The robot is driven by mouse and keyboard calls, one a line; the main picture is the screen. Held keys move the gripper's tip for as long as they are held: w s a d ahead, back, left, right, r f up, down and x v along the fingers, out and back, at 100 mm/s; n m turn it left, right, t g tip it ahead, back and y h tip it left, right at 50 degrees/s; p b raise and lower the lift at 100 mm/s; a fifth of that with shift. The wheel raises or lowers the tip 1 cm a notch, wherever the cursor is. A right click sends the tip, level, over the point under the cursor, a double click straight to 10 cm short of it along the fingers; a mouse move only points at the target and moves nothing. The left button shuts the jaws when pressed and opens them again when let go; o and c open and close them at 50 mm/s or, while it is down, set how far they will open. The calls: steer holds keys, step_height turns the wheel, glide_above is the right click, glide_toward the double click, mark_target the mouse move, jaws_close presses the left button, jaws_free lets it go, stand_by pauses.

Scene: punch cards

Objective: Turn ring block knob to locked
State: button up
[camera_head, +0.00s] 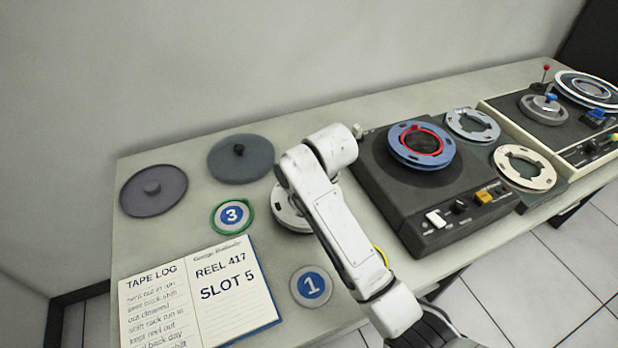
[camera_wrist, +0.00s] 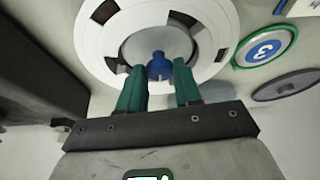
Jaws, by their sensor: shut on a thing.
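A blue knob (camera_wrist: 158,66) stands at the middle of a grey hub inside a white ring with dark slots (camera_wrist: 112,35) in the wrist view. The green fingers of my gripper (camera_wrist: 160,74) are on either side of the knob and shut on it. Whether the knob stands at locked cannot be read. In the head view the white ring (camera_head: 287,214) lies on the table, partly hidden by my arm. The knob and my gripper are hidden there behind my arm.
A tape deck (camera_head: 395,190) with a blue reel (camera_head: 399,145) stands right of my arm, another deck (camera_head: 502,104) farther right. Round disc 3 (camera_head: 232,215), disc 1 (camera_head: 312,287), two dark lids (camera_head: 240,170) and an open log book (camera_head: 255,305) lie left and in front.

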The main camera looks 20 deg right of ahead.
steer(key=m+p, duration=0.1)
steer(key=m+h+p, duration=0.1)
steer(key=m, duration=0.1)
steer(key=shift+a+r, duration=0.15)
steer(key=shift+a, duration=0.05)
steer(key=shift+w+m+h+p, duration=0.1)
steer(key=shift+m+h+p, duration=0.55)
steer(key=shift+m, duration=0.85)
steer(key=o, duration=1)
steer(key=shift+o, duration=0.2)
steer(key=v, duration=1)
steer(key=shift+r, duration=0.3)
steer(key=shift+a, duration=0.15)
